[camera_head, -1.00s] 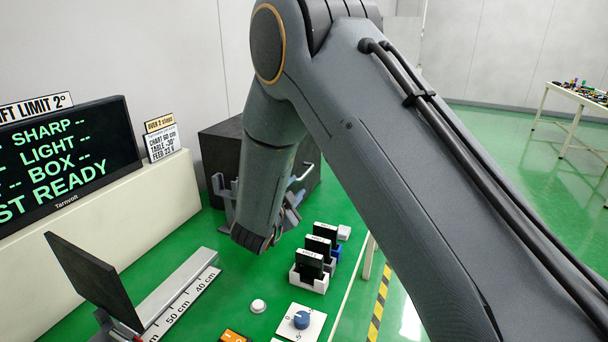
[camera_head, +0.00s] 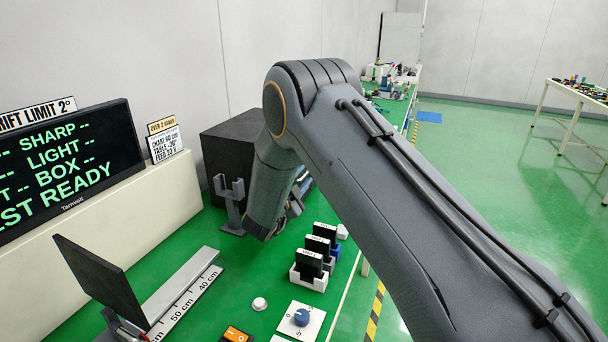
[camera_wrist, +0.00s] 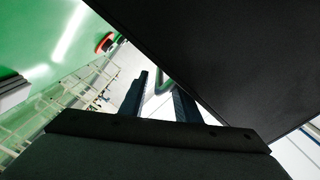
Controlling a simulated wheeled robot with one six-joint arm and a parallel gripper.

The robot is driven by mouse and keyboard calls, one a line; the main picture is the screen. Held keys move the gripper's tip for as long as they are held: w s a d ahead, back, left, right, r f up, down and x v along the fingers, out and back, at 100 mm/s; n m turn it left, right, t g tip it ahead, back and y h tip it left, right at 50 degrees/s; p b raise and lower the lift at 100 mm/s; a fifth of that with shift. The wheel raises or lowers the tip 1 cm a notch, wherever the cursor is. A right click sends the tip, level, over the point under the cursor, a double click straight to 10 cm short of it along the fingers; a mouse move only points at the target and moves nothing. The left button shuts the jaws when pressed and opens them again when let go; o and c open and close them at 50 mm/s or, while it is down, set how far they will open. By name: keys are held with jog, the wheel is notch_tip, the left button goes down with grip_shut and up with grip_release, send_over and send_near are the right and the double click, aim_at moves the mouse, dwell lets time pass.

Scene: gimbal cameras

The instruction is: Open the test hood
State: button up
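The test hood appears to be the black box (camera_head: 222,150) at the back of the green bench, against the wall. It looks closed, and my arm hides its right part. A large black surface (camera_wrist: 235,55), probably the hood, fills the upper right of the wrist view. My gripper (camera_wrist: 160,88) shows there with its two dark fingers apart, close to this surface. A thin greenish curved thing shows between or behind the fingers; I cannot tell whether it is a handle or whether they touch it. In the head view my arm mostly hides the gripper.
A grey forked stand (camera_head: 231,200) is in front of the hood. The screen (camera_head: 65,160) is at left.

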jog(key=shift+x, duration=0.75)
jog(key=shift+s+f, duration=0.1)
jog(key=shift+f, duration=0.05)
grip_shut()
